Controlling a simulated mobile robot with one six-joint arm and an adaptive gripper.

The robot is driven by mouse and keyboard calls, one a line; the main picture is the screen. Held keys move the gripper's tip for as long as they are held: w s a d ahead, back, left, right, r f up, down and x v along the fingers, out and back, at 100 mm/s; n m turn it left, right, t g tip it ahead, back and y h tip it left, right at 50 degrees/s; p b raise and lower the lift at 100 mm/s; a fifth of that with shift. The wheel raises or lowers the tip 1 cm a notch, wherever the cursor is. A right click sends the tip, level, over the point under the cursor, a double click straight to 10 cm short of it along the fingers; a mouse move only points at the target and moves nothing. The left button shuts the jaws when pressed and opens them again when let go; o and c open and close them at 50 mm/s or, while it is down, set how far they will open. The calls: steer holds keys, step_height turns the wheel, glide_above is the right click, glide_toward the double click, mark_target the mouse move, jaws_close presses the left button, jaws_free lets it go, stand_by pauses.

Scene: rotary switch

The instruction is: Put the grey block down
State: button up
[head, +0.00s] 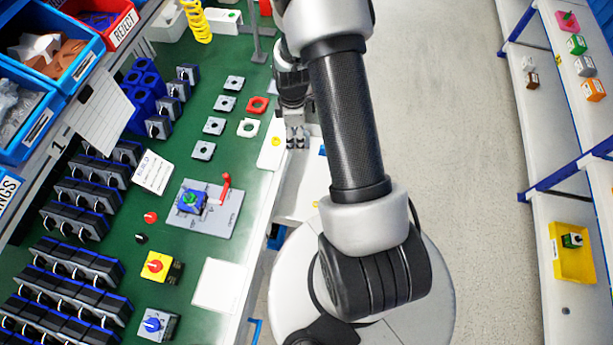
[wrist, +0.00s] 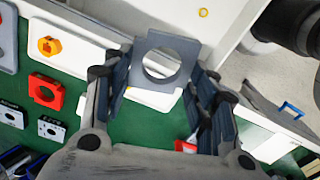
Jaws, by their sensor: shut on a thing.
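My gripper (wrist: 163,82) is shut on a flat grey square block (wrist: 166,38) with a large round hole, held between the two fingers in the wrist view. Behind the block, a white plate (wrist: 150,101) lies at the edge of the green bench; I cannot tell the height between them.
Several similar grey blocks (head: 225,103), a red one (head: 257,105) and a cream one (head: 248,128) lie on the green bench (head: 180,258). A grey switch plate (head: 222,225) with a red lever stands nearer. Black switches fill the left. Shelves (head: 570,130) stand right across the floor.

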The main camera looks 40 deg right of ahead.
steer(key=s+d+f+n, duration=0.4)
steer(key=d+f+n, duration=0.2)
steer(key=d+f, duration=0.1)
steer(key=b, duration=0.3)
glide_toward(312, 173)
steer(key=s, duration=0.1)
steer(key=s+d+f, duration=0.1)
steer(key=s, duration=0.1)
steer(key=shift+s+f, duration=0.15)
steer(key=shift+f, duration=0.05)
steer(key=shift+d+f+b, duration=0.1)
steer(key=shift+f+b, duration=0.8)
steer(key=shift+f, duration=1.6)
steer(key=shift+f, duration=0.15)
steer(key=o, duration=0.6)
steer(key=shift+c, duration=0.2)
steer(key=o, duration=0.5)
steer(key=shift+c, duration=0.2)
